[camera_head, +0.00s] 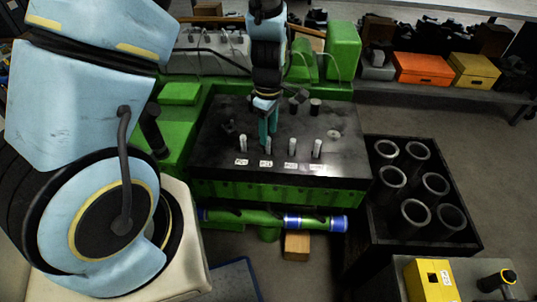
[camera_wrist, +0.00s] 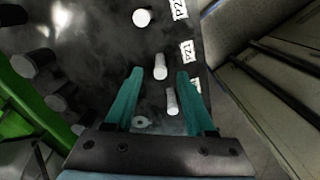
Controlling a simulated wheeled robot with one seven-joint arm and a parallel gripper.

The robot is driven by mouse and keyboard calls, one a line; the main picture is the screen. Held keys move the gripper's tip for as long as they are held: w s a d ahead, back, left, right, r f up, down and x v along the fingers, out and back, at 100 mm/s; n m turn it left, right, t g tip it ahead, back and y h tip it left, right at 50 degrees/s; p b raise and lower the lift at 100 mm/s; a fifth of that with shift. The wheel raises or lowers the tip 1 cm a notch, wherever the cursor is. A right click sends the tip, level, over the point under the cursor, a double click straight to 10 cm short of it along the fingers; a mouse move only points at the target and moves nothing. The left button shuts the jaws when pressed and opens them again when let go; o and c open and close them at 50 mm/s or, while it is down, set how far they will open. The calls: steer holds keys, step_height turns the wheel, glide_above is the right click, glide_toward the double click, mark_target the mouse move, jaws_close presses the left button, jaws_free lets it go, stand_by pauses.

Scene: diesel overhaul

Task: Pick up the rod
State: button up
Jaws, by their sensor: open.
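Several short pale rods stand upright in a row near the front edge of a dark tabletop (camera_head: 215,155), each behind a small white label. In the head view they include a left rod (camera_head: 243,142), one near my gripper (camera_head: 268,147), another (camera_head: 292,147) and a right rod (camera_head: 318,149). My gripper (camera_head: 268,128) points down over the row, its teal fingers apart and empty. In the wrist view, one rod (camera_wrist: 160,67) appears between the fingertips, and another rod (camera_wrist: 172,101) shows between the fingers. Contact cannot be told.
Dark cylinders (camera_head: 315,106) and a flat ring (camera_head: 334,134) sit farther back on the tabletop. A black crate (camera_head: 455,244) with several large metal sleeves stands at right. Orange (camera_head: 422,69) and yellow (camera_head: 474,71) boxes sit on a back shelf.

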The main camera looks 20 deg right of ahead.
steer(key=shift+w+a+f+p, duration=0.1)
steer(key=shift+f+p, duration=0.8)
steer(key=shift+f, duration=1.6)
steer(key=shift+c, duration=0.2)
jaws_close()
